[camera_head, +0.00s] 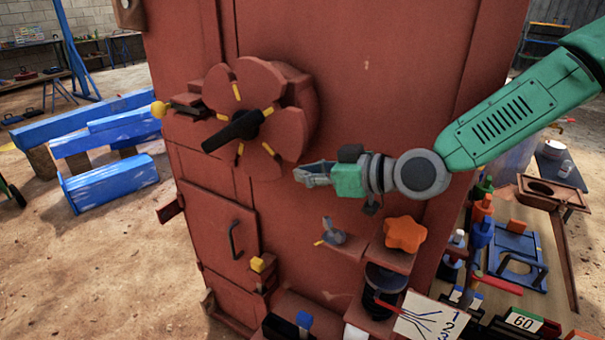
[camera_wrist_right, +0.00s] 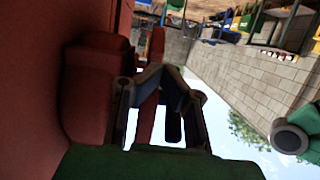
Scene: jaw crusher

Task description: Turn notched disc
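The notched disc (camera_head: 278,122) is a red-brown wheel with notches in its rim and yellow marks. It is mounted on the front of the red machine. A black bar handle (camera_head: 232,131) crosses its middle. My right gripper (camera_head: 298,175) is just to the lower right of the disc, apart from the handle. Its fingers look closed together with nothing between them. In the right wrist view my right gripper (camera_wrist_right: 165,72) has its fingertips converging, and the disc's edge (camera_wrist_right: 155,42) shows beyond them. My left gripper is not in view.
A yellow-knobbed lever (camera_head: 159,109) sticks out left of the disc. Below are a grey valve handle (camera_head: 334,232), an orange star knob (camera_head: 405,233) and a cabinet door handle (camera_head: 233,240). A cluttered bench (camera_head: 563,260) stands at right. Blue beams (camera_head: 110,184) lie at left.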

